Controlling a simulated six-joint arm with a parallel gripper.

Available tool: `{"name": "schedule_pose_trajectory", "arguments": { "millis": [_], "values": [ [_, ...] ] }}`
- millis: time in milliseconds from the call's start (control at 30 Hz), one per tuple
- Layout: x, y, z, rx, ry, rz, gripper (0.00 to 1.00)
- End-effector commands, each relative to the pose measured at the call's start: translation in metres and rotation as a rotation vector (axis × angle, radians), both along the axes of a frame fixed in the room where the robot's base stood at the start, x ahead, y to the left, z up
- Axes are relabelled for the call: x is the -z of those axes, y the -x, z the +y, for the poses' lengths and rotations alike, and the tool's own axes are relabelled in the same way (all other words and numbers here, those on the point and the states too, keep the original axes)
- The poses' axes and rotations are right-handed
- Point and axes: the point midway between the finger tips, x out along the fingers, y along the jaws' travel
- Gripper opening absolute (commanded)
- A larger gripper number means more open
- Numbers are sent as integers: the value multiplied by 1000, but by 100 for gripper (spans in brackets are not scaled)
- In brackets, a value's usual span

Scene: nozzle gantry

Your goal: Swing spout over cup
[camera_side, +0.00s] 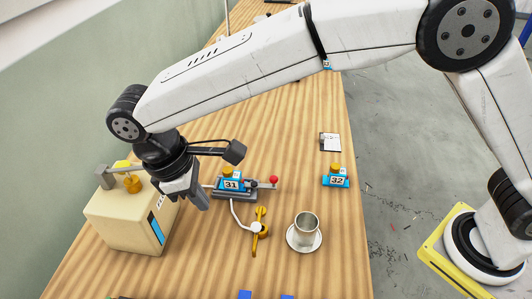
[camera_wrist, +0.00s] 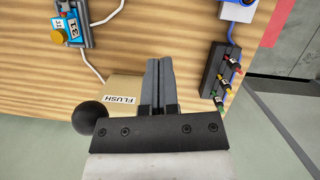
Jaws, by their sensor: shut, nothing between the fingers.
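A silver cup (camera_side: 306,225) stands upright on a white saucer (camera_side: 291,238). To its left is a brass fitting (camera_side: 261,239) with a white hub, joined to a white curved pipe (camera_side: 234,214). A cream box (camera_side: 124,222) at the left carries a grey bar (camera_side: 120,170) and a brass piece (camera_side: 133,184) on top. Which of these is the spout is not clear. My gripper (camera_side: 202,201) is shut and empty, just right of the box and well left of the cup. In the wrist view, my gripper (camera_wrist: 158,62) points over the bench, with the box's FLUSH label (camera_wrist: 121,100) beside it.
Unit 31 (camera_side: 231,184) with a red-ball lever (camera_side: 273,180) stands behind the pipe. Unit 32 (camera_side: 336,178) is near the right edge. The wrist view shows a plug strip (camera_wrist: 212,72) and a black ball (camera_wrist: 90,117). Bare bench (camera_side: 305,275) lies before the cup.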

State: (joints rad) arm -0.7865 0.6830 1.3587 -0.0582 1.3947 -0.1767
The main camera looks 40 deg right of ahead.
Motion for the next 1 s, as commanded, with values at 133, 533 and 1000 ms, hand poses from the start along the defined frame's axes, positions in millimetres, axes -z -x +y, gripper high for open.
{"name": "schedule_pose_trajectory", "arguments": {
  "millis": [133,533,1000],
  "values": [
    [22,4,-6,0,3,3,0],
    [68,16,-24,1,0,0,0],
    [73,32,-49,0,0,-3,0]
  ]
}}
